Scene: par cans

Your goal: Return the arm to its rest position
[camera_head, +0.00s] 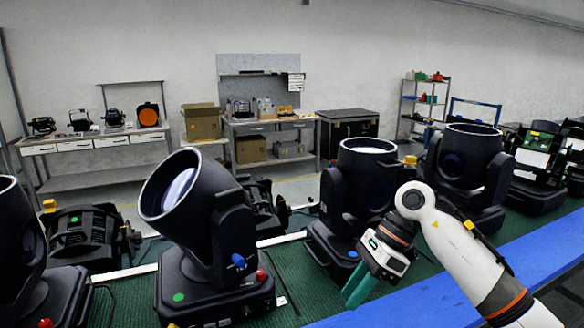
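My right arm comes in from the lower right, white with orange rings, bent at a joint near the middle right. My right gripper (359,290) hangs from it, pointing down and to the left, with teal fingers. The fingers overlap from this angle, so their gap cannot be seen. No held thing shows at the fingertips. The gripper is in front of a black moving-head lamp (363,190) and hides part of its base. My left gripper is not in view.
Another lamp (208,215) stands tilted on the green mat (312,285), left of the gripper. A further lamp (466,165) stands behind my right arm. A blue edge strip (425,300) runs along the near side. Workbenches (105,140) and shelves line the back wall.

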